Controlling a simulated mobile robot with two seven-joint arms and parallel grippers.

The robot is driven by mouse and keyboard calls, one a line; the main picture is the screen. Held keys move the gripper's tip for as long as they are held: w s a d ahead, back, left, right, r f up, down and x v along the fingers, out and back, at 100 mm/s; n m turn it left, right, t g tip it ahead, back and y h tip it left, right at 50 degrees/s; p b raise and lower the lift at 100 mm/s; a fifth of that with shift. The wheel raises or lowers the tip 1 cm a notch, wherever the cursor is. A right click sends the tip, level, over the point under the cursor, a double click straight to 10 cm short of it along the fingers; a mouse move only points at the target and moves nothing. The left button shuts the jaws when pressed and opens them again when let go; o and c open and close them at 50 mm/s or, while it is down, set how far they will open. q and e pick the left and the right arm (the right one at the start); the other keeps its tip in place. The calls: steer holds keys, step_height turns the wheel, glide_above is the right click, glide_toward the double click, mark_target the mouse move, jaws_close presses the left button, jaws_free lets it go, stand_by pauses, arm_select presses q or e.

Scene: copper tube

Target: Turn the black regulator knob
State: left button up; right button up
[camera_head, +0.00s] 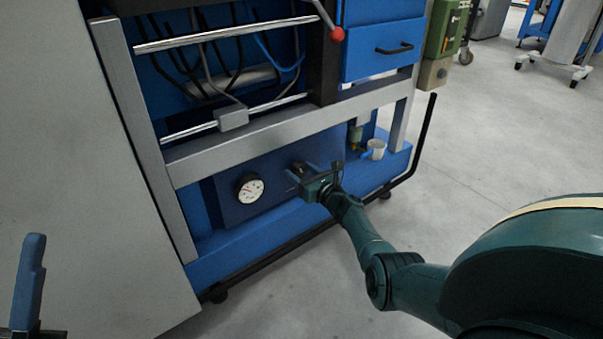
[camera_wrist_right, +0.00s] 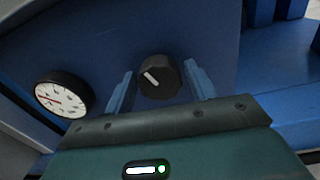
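The black regulator knob (camera_wrist_right: 159,77) has a white pointer line and sits on a dark blue panel (camera_wrist_right: 205,30). In the right wrist view it lies between the two blue fingers of my right gripper (camera_wrist_right: 159,90), with gaps visible on both sides. My right gripper (camera_head: 303,179) is open in front of the panel in the head view, where it partly hides the knob. At the lower left of the head view, a blue finger of my left gripper (camera_head: 28,280) shows; its opening cannot be judged.
A round white pressure gauge (camera_head: 250,189) is left of the knob; it also shows in the right wrist view (camera_wrist_right: 63,95). A grey crossbar (camera_head: 290,132) runs above the panel. A white cup (camera_head: 376,149) stands to the right. A black rail (camera_head: 420,145) edges the machine.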

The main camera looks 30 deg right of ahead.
steer(key=c, duration=0.7)
steer(key=shift+c, duration=0.2)
steer(key=shift+m, duration=0.3)
steer(key=m, duration=0.2)
steer(key=shift+m, duration=0.4)
steer(key=m+p, duration=0.1)
steer(key=m, duration=0.5)
steer(key=m+p, duration=0.1)
steer(key=m, duration=0.4)
steer(key=shift+a, duration=0.1)
arm_select(q)
steer(key=shift+w+d+f+n+y+p, duration=0.1)
steer(key=shift+w+f+n+y+p, duration=0.1)
steer(key=shift+f+n+y, duration=0.7)
steer(key=shift+w+f+n+y+p, duration=0.1)
steer(key=shift+w+f+n+y, duration=0.1)
steer(key=shift+f+n+y, duration=0.7)
arm_select(e)
steer(key=shift+m, duration=1.8)
arm_select(q)
steer(key=shift+r+n+y, duration=0.15)
steer(key=shift+n+y, duration=0.15)
arm_select(e)
steer(key=shift+f, duration=0.1)
